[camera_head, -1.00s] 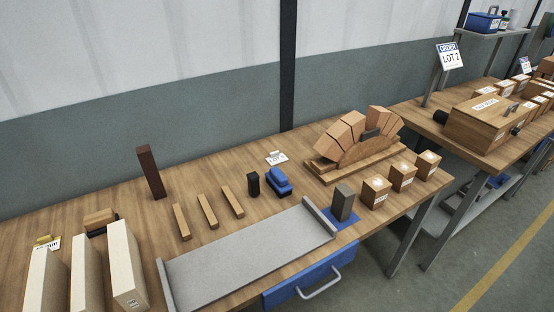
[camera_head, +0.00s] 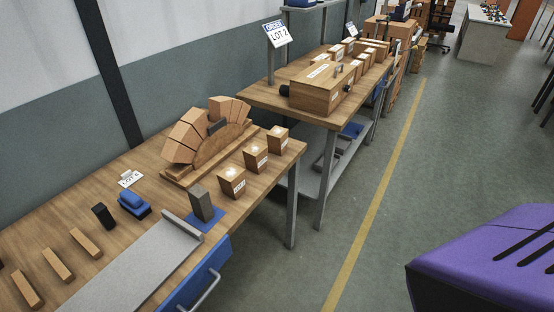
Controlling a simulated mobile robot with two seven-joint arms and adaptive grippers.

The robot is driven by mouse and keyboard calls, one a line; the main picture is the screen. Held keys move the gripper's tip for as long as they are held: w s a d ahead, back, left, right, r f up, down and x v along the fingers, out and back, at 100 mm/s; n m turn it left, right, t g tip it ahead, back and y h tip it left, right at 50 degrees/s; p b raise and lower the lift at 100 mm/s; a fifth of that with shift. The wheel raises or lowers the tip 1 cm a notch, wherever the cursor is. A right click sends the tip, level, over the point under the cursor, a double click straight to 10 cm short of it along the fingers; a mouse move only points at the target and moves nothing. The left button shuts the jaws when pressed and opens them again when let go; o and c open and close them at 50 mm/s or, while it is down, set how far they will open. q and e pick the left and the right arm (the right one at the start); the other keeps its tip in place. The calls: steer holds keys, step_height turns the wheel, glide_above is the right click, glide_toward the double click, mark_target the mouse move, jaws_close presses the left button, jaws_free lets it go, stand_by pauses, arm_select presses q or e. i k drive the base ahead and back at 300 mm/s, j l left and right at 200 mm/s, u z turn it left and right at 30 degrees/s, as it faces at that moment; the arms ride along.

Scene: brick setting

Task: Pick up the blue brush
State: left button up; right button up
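The blue brush (camera_head: 133,203) lies on the wooden workbench (camera_head: 62,215), left of the wooden arch and behind the grey tray. It has a blue top and a dark lower part. A small black block (camera_head: 103,216) stands just to its left, and a white label card (camera_head: 130,179) lies behind it. Nothing holds the brush. Neither of my grippers shows in the head view.
A grey tray (camera_head: 128,276) lies in front of the brush. A grey block (camera_head: 202,204) stands on a blue mat. The wooden arch (camera_head: 206,138) and three labelled boxes (camera_head: 256,158) are to the right. A purple object (camera_head: 490,255) fills the lower right. The grey floor is open.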

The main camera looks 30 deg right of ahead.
mark_target(130, 201)
steer(key=l, duration=1.8)
